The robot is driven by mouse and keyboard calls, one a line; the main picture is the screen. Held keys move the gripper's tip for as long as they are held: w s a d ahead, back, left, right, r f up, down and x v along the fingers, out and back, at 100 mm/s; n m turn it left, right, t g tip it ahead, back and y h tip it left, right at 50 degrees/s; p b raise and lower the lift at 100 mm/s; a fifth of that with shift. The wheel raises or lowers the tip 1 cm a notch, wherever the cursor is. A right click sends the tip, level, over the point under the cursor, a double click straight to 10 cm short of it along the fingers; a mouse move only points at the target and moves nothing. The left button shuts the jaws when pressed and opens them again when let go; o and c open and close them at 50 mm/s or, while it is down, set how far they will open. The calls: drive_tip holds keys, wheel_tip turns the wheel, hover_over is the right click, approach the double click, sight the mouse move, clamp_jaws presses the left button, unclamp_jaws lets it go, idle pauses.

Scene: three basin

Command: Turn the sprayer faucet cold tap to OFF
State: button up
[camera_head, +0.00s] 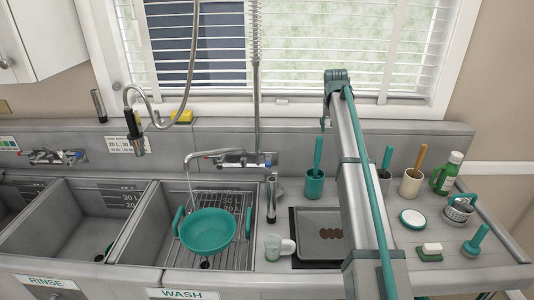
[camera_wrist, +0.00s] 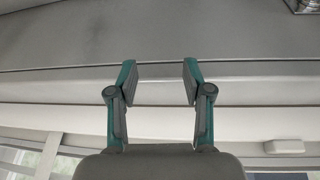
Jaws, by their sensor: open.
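The sprayer faucet (camera_head: 238,159) is on the back wall behind the wash basin, with a tall spring riser and a hanging spray head (camera_head: 137,143). Its handles sit at either side of its body; the right-hand one (camera_head: 267,159) is too small to read its marking or angle clearly. A thin stream seems to fall from its spout (camera_head: 187,163) toward a teal pot (camera_head: 208,231). My gripper (camera_wrist: 160,76) is open and empty in the wrist view, its two teal-and-grey fingers apart before a plain grey surface. In the head view my gripper is mostly hidden behind my arm. No tap shows between the fingers.
My arm crosses the right of the counter. Another faucet (camera_head: 52,157) is at the left. Brushes, a green bottle (camera_head: 446,173) and soap crowd the right.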

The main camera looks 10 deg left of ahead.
drive_tip(key=s+a+g, duration=0.2)
drive_tip(key=s+a, duration=0.1)
drive_tip(key=a, duration=1)
drive_tip(key=n+g+y+p, duration=0.1)
drive_tip(key=g+p, duration=0.1)
approach(268, 162)
wheel_tip(268, 162, down, 9)
drive_tip(key=p, duration=0.2)
drive_tip(key=shift+r+p, duration=0.1)
drive_tip(key=shift+p, duration=0.3)
clamp_jaws()
